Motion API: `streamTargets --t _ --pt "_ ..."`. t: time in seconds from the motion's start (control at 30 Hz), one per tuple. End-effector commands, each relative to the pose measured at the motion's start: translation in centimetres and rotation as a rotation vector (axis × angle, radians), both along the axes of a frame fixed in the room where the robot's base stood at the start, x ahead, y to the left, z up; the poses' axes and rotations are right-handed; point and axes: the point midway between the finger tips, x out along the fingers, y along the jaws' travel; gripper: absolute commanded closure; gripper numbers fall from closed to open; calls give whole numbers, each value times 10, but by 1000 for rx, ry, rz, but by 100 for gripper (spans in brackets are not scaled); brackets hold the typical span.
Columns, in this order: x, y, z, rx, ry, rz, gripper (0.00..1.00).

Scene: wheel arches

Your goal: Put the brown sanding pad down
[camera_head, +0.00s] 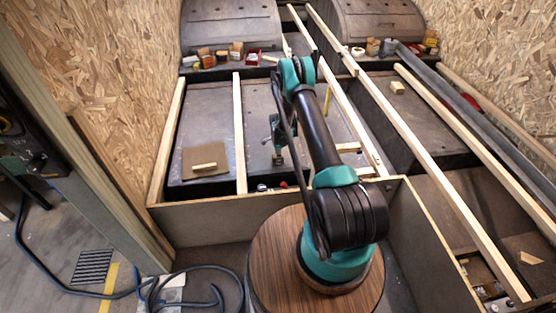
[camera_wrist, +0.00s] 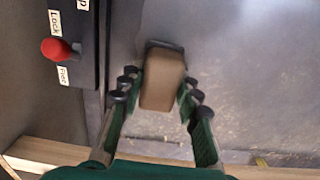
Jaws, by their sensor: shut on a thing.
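The brown sanding pad (camera_wrist: 163,82) is a tan-brown block with a dark end. In the wrist view it sits between the two fingers of my gripper (camera_wrist: 160,98), which is shut on it. Grey floor shows around the pad; I cannot tell whether the pad touches it. In the head view my gripper (camera_head: 278,158) points down over the grey floor panel, right of a pale wooden beam. The pad is too small to make out there.
A brown sheet (camera_head: 192,175) with a pale wooden block (camera_head: 204,166) lies left of the beam (camera_head: 239,135). A dark panel with a red knob (camera_wrist: 56,49) and labels stands close to my gripper's left in the wrist view. Small containers (camera_head: 221,57) line the back ledge.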

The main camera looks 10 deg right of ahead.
Motion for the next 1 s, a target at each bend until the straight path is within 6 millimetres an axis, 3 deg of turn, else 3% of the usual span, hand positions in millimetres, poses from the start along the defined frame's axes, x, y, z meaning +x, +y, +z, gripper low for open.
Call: streamTargets --t 0.1,0.47,0.5,0.63,1.0 --pt "0 0 -12 0 0 0 99" --pt "0 0 -15 0 0 0 99" --pt "0 0 -15 0 0 0 62" --pt "0 0 -15 0 0 0 47" --pt "0 0 -11 0 0 0 47"
